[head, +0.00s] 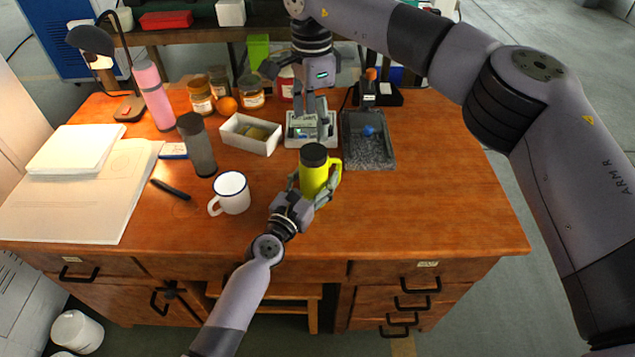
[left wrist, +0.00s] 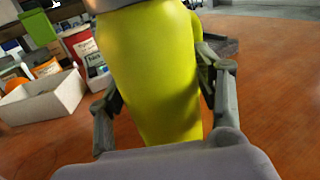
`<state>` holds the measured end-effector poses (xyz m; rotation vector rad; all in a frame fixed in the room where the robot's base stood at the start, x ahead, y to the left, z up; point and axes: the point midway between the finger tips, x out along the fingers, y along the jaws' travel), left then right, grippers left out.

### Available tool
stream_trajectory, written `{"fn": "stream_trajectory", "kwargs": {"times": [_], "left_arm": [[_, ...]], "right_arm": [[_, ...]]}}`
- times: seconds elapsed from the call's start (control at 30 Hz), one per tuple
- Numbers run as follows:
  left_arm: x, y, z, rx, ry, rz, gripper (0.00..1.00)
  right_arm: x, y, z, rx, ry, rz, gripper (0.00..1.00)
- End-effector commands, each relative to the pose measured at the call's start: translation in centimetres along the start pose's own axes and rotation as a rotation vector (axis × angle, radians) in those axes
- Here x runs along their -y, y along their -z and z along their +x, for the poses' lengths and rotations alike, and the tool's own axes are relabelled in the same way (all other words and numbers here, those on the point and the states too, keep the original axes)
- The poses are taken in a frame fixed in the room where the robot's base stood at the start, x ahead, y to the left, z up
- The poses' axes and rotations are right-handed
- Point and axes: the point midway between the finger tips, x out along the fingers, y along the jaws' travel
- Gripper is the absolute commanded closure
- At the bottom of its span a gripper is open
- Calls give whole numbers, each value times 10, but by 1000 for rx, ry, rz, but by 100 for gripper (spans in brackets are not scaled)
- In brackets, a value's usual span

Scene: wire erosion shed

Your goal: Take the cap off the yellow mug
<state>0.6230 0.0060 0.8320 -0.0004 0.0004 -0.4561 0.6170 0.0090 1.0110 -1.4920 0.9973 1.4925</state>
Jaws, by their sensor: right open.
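The yellow mug (head: 314,180) stands upright near the middle of the wooden desk, with its handle on the right. Its dark grey cap (head: 314,154) sits on top. My left gripper (head: 309,194) has its fingers on both sides of the mug body, low down. In the left wrist view the mug (left wrist: 155,70) fills the middle, with a finger close against each side; the cap is mostly out of that view. My right gripper (head: 314,128) is open and empty, pointing down behind and above the cap, over a white tray (head: 298,141).
A white enamel mug (head: 231,192) stands left of the yellow mug. A grey tumbler (head: 197,145), a pink bottle (head: 153,95) and a white box (head: 250,134) stand further back. A grey tray (head: 369,155) lies to the right. The desk's right side is clear.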

Motion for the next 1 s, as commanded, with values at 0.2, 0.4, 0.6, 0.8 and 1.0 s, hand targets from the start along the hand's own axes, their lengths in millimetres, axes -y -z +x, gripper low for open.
{"fn": "stream_trajectory", "kwargs": {"times": [0.2, 0.4, 0.6, 0.8, 1.0], "left_arm": [[0, 0, 0, 0, 0, 0, 56], [0, 0, 0, 0, 0, 0, 70], [0, 0, 0, 0, 0, 0, 83], [0, 0, 0, 0, 0, 1, 96], [0, 0, 0, -1, 0, 1, 100]], "right_arm": [[0, 0, 0, 0, 0, 0, 34], [0, 0, 0, 0, 0, 0, 34], [0, 0, 0, 0, 0, 0, 34], [0, 0, 0, 0, 0, 0, 34], [0, 0, 0, 0, 0, 38, 34]]}}
